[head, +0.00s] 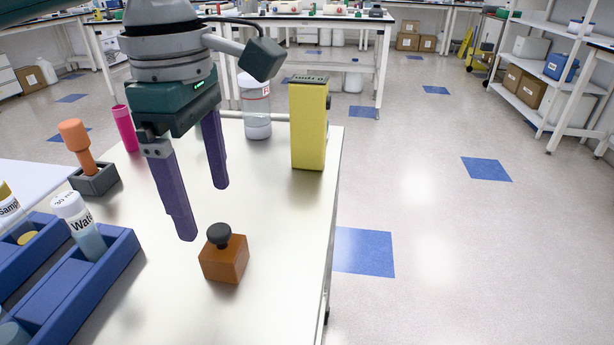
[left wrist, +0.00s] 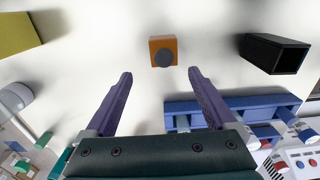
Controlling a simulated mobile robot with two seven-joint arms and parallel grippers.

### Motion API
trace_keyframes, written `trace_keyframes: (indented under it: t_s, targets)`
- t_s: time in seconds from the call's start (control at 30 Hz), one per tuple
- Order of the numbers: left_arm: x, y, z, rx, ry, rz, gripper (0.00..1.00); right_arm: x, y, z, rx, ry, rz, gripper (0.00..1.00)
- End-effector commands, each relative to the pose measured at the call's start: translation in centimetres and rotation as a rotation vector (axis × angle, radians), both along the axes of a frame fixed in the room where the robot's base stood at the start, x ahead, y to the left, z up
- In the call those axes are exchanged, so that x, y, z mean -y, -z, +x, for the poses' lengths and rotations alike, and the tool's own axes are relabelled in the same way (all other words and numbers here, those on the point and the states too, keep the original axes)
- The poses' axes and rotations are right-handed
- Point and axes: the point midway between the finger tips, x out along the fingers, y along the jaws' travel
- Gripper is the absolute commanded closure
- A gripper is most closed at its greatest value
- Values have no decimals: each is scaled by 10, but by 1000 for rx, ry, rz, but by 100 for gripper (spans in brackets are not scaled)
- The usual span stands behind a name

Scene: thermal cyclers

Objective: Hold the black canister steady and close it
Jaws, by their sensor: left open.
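The black canister (left wrist: 275,53) shows only in the left wrist view, at the upper right, as a dark box-like shape with its open, hollow end visible. A brown-orange block with a round black knob (head: 224,256) stands on the table in the head view; it also shows at the top middle of the left wrist view (left wrist: 163,50). I cannot tell whether this block is the canister's lid. My left gripper (head: 203,213) is open and empty, its purple fingers pointing down above the table, behind and left of the block. My right gripper is not in view.
A tall yellow box (head: 308,125) and a clear jar (head: 256,108) stand at the back right. A blue rack (head: 112,262) with bottles lies at the left. An orange-handled tool stands in a dark holder (head: 94,180). The table's right edge is close to the block.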

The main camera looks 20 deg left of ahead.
Motion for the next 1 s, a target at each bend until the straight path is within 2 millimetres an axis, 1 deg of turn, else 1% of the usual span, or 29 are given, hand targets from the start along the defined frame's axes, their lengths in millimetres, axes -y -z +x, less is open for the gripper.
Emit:
trace_keyframes:
  t_s: [0.03, 0.1, 0.2, 0.57, 0.67, 0.83, 0.9, 1.0]
  targets:
    - [-1, 11, -1, -4, 0, 2, 10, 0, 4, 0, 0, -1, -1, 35]
    - [-1, 21, -1, -4, -1, 2, 10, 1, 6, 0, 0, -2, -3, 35]
    - [0, 29, -1, -2, 1, 1, 10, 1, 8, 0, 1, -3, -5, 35]
    - [0, 32, -1, 0, 2, 0, 10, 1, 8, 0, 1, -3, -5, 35]
    - [-2, 43, -4, -3, 2, 2, 10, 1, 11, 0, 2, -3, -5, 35]
    - [-3, 71, -8, -2, 1, 1, 10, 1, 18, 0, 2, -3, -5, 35]
    - [-3, 78, -8, 0, 2, 2, 10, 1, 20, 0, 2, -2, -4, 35]
    - [-3, 83, -8, -1, 3, 3, 10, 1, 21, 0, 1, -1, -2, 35]
